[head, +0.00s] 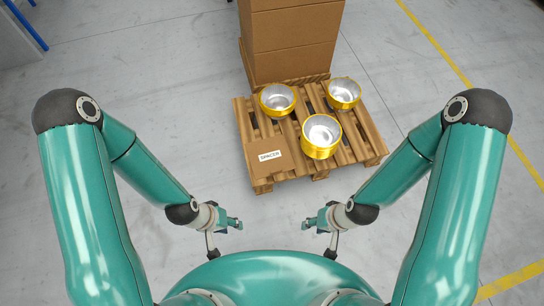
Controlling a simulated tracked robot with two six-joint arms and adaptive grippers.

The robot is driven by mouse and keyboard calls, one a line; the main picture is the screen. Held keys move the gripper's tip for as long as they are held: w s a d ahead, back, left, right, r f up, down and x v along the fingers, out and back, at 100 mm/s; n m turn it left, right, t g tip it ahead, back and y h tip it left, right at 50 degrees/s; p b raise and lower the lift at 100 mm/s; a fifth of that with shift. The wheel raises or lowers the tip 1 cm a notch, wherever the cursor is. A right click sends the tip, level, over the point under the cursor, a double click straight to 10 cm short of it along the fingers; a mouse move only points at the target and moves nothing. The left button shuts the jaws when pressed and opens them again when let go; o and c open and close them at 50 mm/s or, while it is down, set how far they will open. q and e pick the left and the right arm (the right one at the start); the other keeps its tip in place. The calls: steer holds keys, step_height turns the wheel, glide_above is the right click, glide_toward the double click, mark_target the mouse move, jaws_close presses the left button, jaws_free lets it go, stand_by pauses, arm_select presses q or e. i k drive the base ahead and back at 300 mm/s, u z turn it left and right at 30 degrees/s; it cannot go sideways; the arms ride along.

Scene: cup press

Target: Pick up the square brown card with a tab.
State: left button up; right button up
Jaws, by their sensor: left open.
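The square brown card (261,171) lies flat on the near left corner of the wooden pallet (355,148). It has a white label reading SPACER. I cannot clearly make out its tab. My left gripper (228,237) is open and empty, nearer to me than the card and a little to its left. My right gripper (318,237) looks open and empty, nearer to me and to the right of the card. Neither gripper touches the card.
Three gold cups with silver insides, a left one (277,100), a near one (321,136) and a right one (344,94), stand on the pallet behind and right of the card. Large brown boxes (290,40) are stacked at the back. The grey floor around the pallet is clear.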

mark_target(271, 155)
steer(key=z, duration=0.05)
steer(key=k, duration=0.4)
steer(key=z, duration=0.55)
steer(key=i, duration=1.55)
steer(key=u, duration=0.55)
